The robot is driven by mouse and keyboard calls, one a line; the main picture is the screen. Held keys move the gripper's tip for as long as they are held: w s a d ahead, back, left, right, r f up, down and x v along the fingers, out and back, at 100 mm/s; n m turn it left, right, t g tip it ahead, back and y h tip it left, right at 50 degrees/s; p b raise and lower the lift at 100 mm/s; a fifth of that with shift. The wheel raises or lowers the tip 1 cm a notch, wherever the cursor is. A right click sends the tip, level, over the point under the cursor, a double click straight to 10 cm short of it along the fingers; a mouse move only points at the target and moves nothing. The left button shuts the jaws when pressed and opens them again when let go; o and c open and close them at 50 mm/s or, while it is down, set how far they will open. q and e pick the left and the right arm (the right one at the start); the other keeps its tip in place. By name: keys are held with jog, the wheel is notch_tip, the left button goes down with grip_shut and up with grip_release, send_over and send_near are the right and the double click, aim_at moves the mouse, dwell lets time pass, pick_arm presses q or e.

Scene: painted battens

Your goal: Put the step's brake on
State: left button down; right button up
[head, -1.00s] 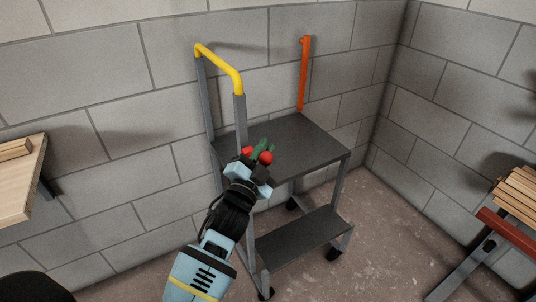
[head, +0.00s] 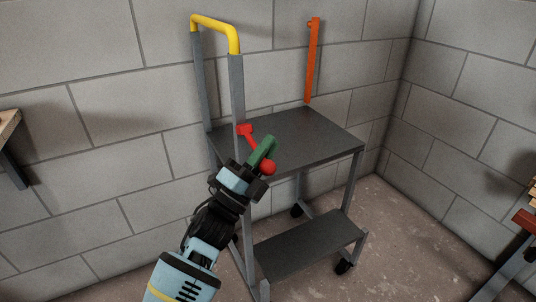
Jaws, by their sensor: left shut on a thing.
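The step (head: 306,143) is a grey two-tread frame on castors with a yellow handrail (head: 214,25), standing by the block wall. A red lever (head: 254,145) with a red ball knob (head: 268,168) is on its near-left post, slanting down to the right from its upper end. My left gripper (head: 262,154), with green fingers, is at the lever by the knob and is shut on it. The fingers hide part of the lever, so the exact grip spot is hard to see. My right gripper is out of view.
An orange upright bar (head: 313,60) rises behind the top tread; I cannot tell what it is fixed to. The lower tread (head: 310,243) is bare. A wooden bench edge (head: 8,125) shows at left, and a red-railed stand (head: 524,219) at right. Concrete floor (head: 405,240) is clear between.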

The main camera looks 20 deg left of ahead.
pick_arm(q)
jog(key=shift+d+f+m+h, duration=0.1)
jog(key=shift+f+m+h, duration=0.1)
jog(key=shift+m+h, duration=0.25)
jog(key=c, duration=1.5)
grip_release()
jog(key=shift+o, duration=0.2)
jog(key=v, duration=0.7)
jog(key=shift+s, duration=0.4)
jog(key=shift+f, duration=0.15)
